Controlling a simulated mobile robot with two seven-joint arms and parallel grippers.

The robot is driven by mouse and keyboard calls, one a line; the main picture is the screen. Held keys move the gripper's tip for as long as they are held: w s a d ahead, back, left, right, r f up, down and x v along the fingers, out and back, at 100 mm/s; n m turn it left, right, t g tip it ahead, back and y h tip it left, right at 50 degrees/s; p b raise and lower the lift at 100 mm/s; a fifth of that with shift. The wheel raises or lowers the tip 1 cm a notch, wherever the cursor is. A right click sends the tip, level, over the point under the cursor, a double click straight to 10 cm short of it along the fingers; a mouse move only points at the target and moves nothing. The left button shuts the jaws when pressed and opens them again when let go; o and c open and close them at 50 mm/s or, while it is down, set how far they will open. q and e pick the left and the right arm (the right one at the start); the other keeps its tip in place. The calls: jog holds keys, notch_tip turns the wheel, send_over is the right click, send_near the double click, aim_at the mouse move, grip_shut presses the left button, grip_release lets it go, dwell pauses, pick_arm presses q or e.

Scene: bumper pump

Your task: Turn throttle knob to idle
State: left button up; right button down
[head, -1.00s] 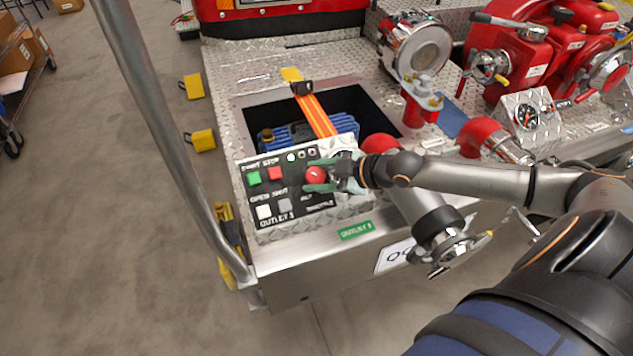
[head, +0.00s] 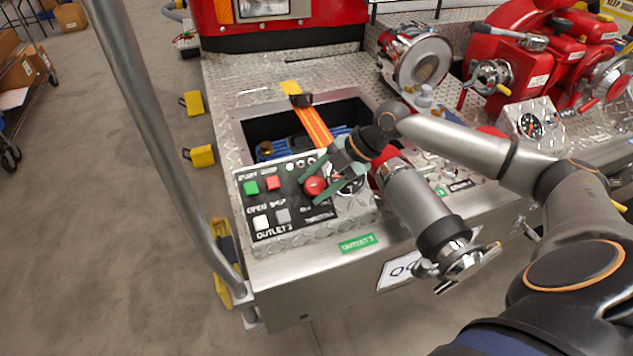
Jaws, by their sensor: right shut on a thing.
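The red round throttle knob (head: 315,186) is on the right part of the black control panel (head: 290,222). Small white lettering is printed below it, too blurred to read fully. My right gripper (head: 314,187) comes in from the upper right. Its green fingers lie on either side of the knob and are shut on it. The fingers and wrist cover part of the panel's upper right and a gauge beside the knob. My left gripper is not in view.
Green (head: 251,187) and red (head: 273,182) buttons sit left of the knob, with white (head: 261,222) and grey (head: 283,216) ones below. An orange strap (head: 312,122) crosses the open bay behind. A metal outlet pipe (head: 420,205) stands close on the right.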

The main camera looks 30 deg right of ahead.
jog(key=shift+a+r+n+g+p, duration=0.15)
jog(key=shift+r+n+g+p, duration=0.1)
jog(key=shift+n+g+p, duration=0.5)
jog(key=shift+n, duration=0.55)
jog(key=n+g+h+p, duration=0.1)
jog(key=n+g+p, duration=0.1)
jog(key=n, duration=0.1)
jog(key=shift+h, duration=0.3)
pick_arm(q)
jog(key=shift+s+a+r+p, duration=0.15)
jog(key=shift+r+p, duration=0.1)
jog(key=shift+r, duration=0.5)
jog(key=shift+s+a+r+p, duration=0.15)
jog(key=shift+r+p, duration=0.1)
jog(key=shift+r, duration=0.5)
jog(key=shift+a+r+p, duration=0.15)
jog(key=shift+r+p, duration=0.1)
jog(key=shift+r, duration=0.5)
pick_arm(e)
jog(key=shift+f+n+g+h, duration=0.25)
jog(key=shift+n+g+h, duration=0.5)
jog(key=shift+n, duration=0.55)
jog(key=shift+f, duration=0.1)
jog(key=shift+c, duration=1.4)
grip_release()
